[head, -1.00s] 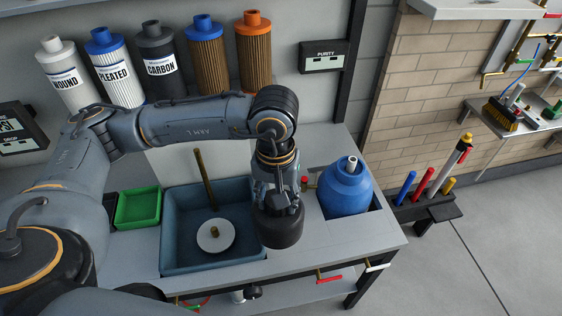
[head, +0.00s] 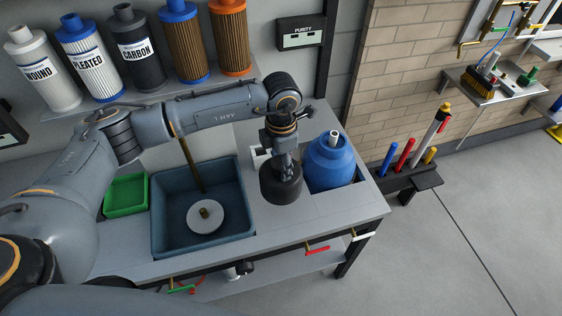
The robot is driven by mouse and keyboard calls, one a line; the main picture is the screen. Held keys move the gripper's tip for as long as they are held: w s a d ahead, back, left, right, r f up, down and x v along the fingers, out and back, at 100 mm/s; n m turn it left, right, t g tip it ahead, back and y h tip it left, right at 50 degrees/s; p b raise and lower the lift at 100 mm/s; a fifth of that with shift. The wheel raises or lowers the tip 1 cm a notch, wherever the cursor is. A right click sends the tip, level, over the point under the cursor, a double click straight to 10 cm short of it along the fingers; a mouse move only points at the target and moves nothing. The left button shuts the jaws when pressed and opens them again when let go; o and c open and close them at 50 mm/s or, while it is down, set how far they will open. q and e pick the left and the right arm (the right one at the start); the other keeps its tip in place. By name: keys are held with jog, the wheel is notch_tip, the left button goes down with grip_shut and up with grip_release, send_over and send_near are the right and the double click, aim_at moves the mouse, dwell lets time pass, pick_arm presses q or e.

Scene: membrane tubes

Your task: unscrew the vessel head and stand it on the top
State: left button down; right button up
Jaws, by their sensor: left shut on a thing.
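My left gripper (head: 283,160) points down and is shut on the vessel head (head: 281,184), a dark, short round cap. The head is upright over the bench top (head: 315,207), between the blue tub and the blue vessel. I cannot tell whether its underside touches the top. The vessel (head: 330,166) is a rounded blue tank set in the right end of the bench, with a white tube (head: 334,138) standing out of its open neck. The gripper's fingertips are partly hidden against the dark head. My right gripper is not in view.
A blue tub (head: 202,243) holds a white disc (head: 205,217) and a brass rod (head: 188,160). A green tray (head: 126,195) lies to its left. Filter cartridges (head: 135,45) line the back shelf. Bare bench lies in front of the head, up to the front edge.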

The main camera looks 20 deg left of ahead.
aim_at(281, 181)
pick_arm(q)
jog(key=shift+f, duration=0.5)
jog(key=shift+f+b, duration=1.2)
jog(key=shift+f, duration=0.7)
jog(key=shift+f+b, duration=0.85)
jog(key=shift+b, duration=0.25)
jog(key=shift+f+b, duration=0.65)
jog(key=shift+b, duration=0.2)
dwell(1.0)
jog(key=shift+s+f, duration=0.15)
jog(key=shift+f, duration=0.05)
dwell(0.7)
jog(key=c, duration=0.6)
grip_release()
